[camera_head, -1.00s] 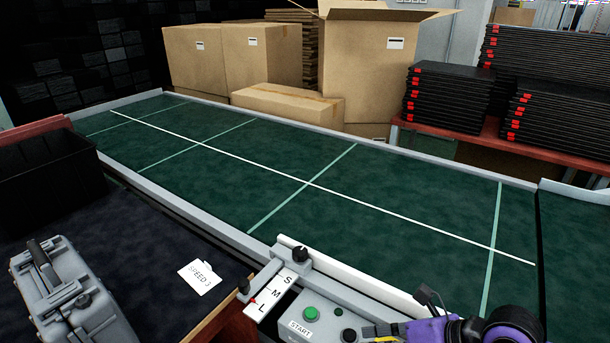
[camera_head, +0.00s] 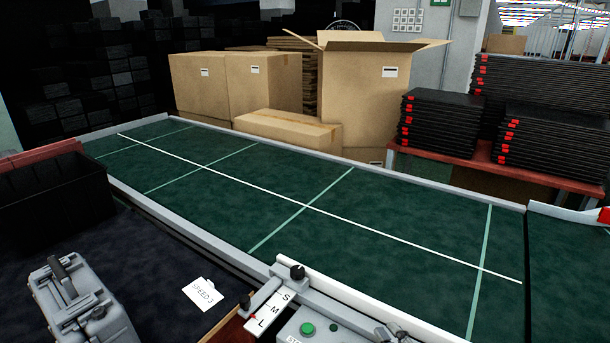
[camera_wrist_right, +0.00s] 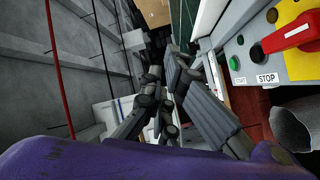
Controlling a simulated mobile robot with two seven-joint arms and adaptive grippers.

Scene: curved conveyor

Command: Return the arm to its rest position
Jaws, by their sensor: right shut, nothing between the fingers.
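My right gripper (camera_wrist_right: 162,80) shows in the right wrist view, with its dark grey fingers close together and nothing held between them. It hangs beside the control box (camera_wrist_right: 240,60), apart from its buttons. A purple part of my arm fills the bottom of that view. In the head view, only a small dark shape at the bottom edge might be part of this gripper; I cannot tell. My left gripper is in neither view.
The green conveyor (camera_head: 400,220) is empty. Cardboard boxes (camera_head: 265,85) and black stacks (camera_head: 440,125) stand behind it. A grey case (camera_head: 85,305), a black bin (camera_head: 55,200) and a SPEED card (camera_head: 205,294) are at left. A red switch (camera_wrist_right: 305,32) sits on the control box.

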